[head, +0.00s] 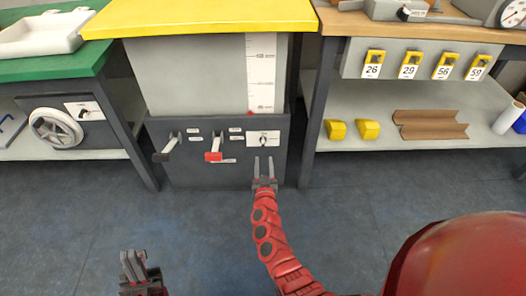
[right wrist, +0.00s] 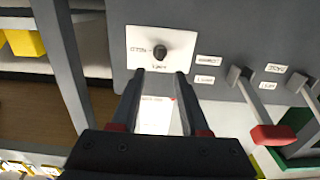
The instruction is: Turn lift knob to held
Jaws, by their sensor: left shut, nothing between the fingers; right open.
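The lift knob (head: 263,138) is a small dark knob on a white label plate, at the right of the grey panel under the yellow-topped lift table. It also shows in the right wrist view (right wrist: 160,52), on its plate (right wrist: 140,60) with small lettering. My right gripper (head: 264,161) is open and empty, fingers pointing at the panel just below the knob. In the right wrist view its fingertips (right wrist: 159,74) are apart, with the knob just beyond them and not between them. My left gripper (head: 129,256) is shut and empty, low at the left, away from the panel.
Left of the knob, a red-handled lever (head: 213,156) and a black-handled lever (head: 164,155) stick out from the panel. A green-topped bench (head: 60,68) with a handwheel (head: 55,127) stands left; a wooden-topped bench (head: 440,32) stands right. The floor in front is clear.

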